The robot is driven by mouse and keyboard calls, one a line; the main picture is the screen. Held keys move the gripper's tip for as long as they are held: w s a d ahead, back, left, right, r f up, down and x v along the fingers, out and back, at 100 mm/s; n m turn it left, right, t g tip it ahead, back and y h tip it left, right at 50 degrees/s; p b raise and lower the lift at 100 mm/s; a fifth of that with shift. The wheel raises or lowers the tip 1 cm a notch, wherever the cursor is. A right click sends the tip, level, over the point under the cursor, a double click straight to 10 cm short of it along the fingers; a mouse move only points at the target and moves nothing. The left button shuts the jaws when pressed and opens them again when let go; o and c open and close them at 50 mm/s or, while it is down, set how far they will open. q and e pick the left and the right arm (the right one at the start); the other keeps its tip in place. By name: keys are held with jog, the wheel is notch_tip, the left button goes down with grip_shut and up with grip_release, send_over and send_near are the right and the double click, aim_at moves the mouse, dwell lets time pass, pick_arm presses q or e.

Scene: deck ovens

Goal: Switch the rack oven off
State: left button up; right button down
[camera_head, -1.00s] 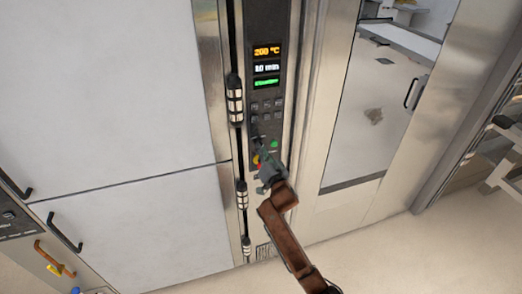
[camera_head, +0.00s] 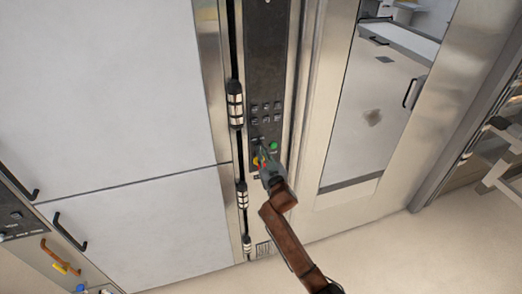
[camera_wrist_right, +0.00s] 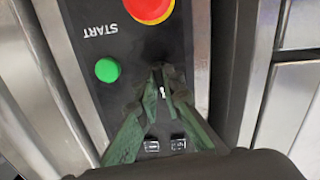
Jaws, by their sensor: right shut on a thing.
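The rack oven's dark control panel (camera_head: 265,80) runs up a steel column beside the glass oven door (camera_head: 368,110). Its upper display area is dark. My right gripper (camera_head: 265,162) is at the lower part of the panel. In the right wrist view its green fingers (camera_wrist_right: 160,80) are shut on a small dark rotary switch (camera_wrist_right: 163,92) with a white mark; the fingers hide most of it. A green START button (camera_wrist_right: 107,70) and a red stop button on yellow (camera_wrist_right: 149,8) are close by. My left gripper is not in view.
Large pale doors with black handles (camera_head: 70,232) fill the left. A black vertical hinge rod (camera_head: 235,104) runs just left of the panel. A rack (camera_head: 500,160) stands at the far right. The floor (camera_head: 410,255) at the lower right is clear.

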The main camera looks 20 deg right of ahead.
jog(key=shift+n+p, duration=0.45)
jog(key=shift+n, duration=1.75)
jog(key=c, duration=2.1)
grip_release()
jog(key=s, duration=1.2)
jog(key=shift+d, duration=0.2)
